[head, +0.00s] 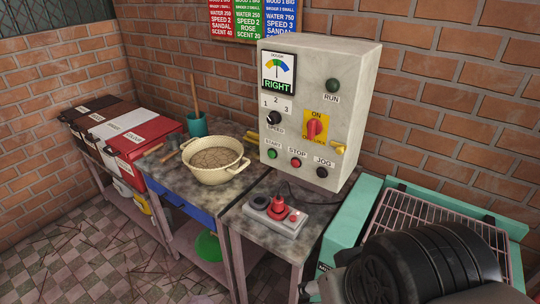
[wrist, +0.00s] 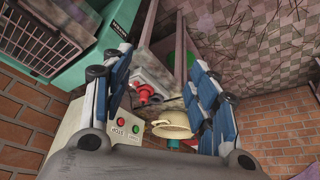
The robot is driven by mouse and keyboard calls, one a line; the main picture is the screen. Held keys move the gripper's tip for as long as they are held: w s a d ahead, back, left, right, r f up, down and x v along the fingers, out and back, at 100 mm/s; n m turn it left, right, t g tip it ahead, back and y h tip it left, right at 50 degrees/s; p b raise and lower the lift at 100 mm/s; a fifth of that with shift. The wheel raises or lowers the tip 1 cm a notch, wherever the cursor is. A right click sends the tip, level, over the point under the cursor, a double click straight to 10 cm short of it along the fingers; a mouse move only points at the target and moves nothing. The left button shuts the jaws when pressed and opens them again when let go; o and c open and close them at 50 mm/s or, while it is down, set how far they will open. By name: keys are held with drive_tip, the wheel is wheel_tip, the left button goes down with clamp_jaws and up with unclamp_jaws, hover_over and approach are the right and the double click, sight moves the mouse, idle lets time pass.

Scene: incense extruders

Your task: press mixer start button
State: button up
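The grey control box (head: 350,60) stands against the brick wall. Its green START button (head: 272,154) is at the lower left of the front panel, left of the red STOP button (head: 296,162) and the black JOG button (head: 321,172). In the wrist view the box (wrist: 85,130) is at the lower left, upside down, with the green START button (wrist: 136,128) visible. My gripper (wrist: 158,62) is open and empty, with its two blue-padded fingers wide apart. It is apart from the button. My dark arm fills the lower right of the head view.
A cream pot (head: 213,176) of brown mix stands on the table left of the box. A grey power strip (head: 288,222) with a red plug lies below the panel. A teal frame with a wire rack (head: 440,212) is at right. A red switch (head: 316,127) protrudes from the panel.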

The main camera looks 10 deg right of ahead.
clamp_jaws()
idle(0.5)
idle(1.2)
